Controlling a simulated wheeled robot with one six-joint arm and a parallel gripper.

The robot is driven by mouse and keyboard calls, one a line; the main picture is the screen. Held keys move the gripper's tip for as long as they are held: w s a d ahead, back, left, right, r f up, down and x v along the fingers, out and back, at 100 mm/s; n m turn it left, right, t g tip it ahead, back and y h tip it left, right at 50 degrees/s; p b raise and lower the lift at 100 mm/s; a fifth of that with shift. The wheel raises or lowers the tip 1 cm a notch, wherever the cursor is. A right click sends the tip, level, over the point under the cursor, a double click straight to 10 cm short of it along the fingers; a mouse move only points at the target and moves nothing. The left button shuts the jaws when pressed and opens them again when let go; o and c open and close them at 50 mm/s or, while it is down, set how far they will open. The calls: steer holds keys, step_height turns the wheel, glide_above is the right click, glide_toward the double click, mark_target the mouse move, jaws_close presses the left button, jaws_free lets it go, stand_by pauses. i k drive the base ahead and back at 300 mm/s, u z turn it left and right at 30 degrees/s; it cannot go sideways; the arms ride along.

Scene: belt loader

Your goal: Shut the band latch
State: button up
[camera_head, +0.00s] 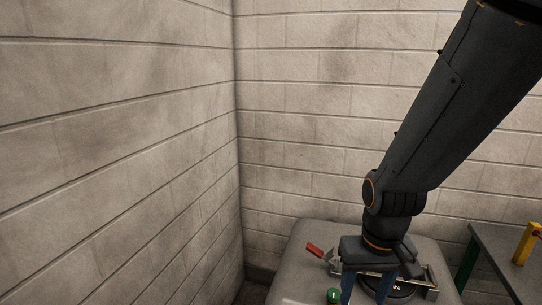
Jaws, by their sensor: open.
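The band latch appears to be the metal piece with a red handle (315,249) on the rounded grey housing (309,235) at the bottom of the head view. The red handle sticks up and out to the left, tilted. My gripper (367,290) points down over the housing, just right of the red handle and apart from it in the picture. Its fingers are open, with their tips near the bottom edge of the frame. My gripper and wrist hide part of the metal bracket (429,280) and whatever lies behind them.
A green round knob (333,295) sits on the housing just left of my gripper. A dark table (500,252) with a yellow part (527,243) stands at the right. Block walls (300,120) meet in a corner behind and left. The space above the housing's left side is free.

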mark_target(313, 250)
steer(key=u, duration=1.35)
steer(key=k, duration=1.3)
steer(key=z, duration=0.75)
